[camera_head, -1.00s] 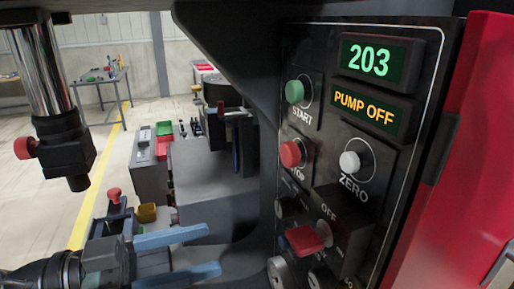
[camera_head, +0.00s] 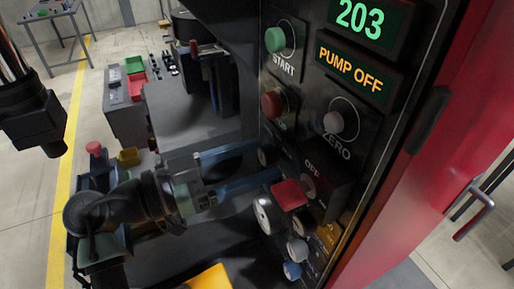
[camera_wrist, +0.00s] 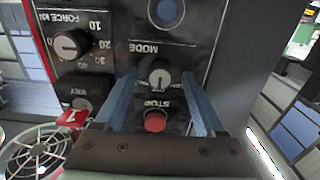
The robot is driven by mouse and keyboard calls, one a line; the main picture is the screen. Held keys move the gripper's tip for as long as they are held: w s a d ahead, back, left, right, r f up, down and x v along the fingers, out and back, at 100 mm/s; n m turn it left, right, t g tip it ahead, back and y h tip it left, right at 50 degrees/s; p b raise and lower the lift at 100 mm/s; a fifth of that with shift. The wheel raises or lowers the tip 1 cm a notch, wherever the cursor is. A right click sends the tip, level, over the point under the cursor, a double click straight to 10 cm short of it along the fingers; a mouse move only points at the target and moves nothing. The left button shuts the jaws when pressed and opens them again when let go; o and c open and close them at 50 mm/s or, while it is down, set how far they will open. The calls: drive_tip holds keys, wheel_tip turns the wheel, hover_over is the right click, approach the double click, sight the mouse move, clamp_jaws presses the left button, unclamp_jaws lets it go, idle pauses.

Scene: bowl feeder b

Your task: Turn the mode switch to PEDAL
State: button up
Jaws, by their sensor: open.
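The mode switch (camera_wrist: 160,74) is a round grey knob with a pale pointer mark on the black panel. In the wrist view the panel shows upside down, with the word MODE beside the knob. Small labels flank the knob but are too small to read. My gripper (camera_wrist: 158,82) is open, and its two blue fingers lie either side of the knob in that view. I cannot tell whether they touch it. In the head view my gripper (camera_head: 268,160) reaches the panel from the left, below the red stop button (camera_head: 272,103); the switch is mostly hidden there.
The display (camera_head: 352,68) reads PUMP OFF. A red machine side (camera_head: 420,190) stands right of the panel.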

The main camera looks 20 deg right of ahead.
drive_tip(key=shift+d, duration=0.5)
drive_tip(key=shift+c, duration=0.2)
clamp_jaws()
drive_tip(key=n, duration=0.4)
drive_tip(key=shift+r+p, duration=0.1)
drive_tip(key=shift+p, duration=0.3)
drive_tip(key=shift+n+p, duration=1)
drive_tip(key=shift+n, duration=1.5)
